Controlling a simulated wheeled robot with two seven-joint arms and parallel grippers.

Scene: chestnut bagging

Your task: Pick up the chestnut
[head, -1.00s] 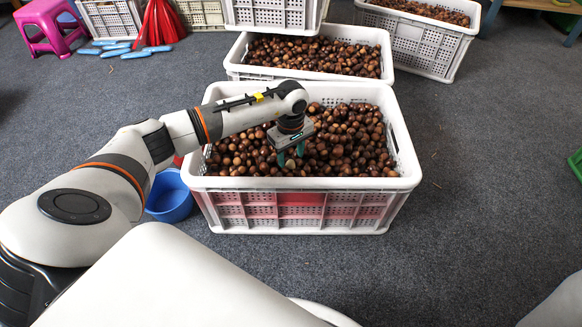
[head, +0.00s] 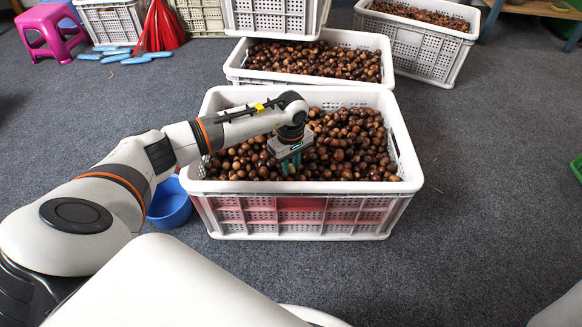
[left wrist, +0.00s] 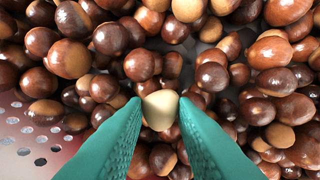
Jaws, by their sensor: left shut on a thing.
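My left gripper (head: 291,166) reaches down into the front white crate (head: 408,165), among the chestnuts. In the left wrist view its green fingers (left wrist: 159,112) are shut on a pale tan chestnut (left wrist: 160,107), held between the fingertips. Many glossy brown chestnuts (left wrist: 280,82) lie around and below it. I cannot tell whether the held chestnut is clear of the pile. In the head view the chestnut pile (head: 345,145) fills the front crate, and the held chestnut cannot be made out. My right gripper is not in view.
A second crate of chestnuts (head: 235,66) stands just behind the front one, and another (head: 425,45) at the back right. A blue basin (head: 169,207) sits left of the front crate, partly behind my left arm. Carpet (head: 480,180) to the right is clear.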

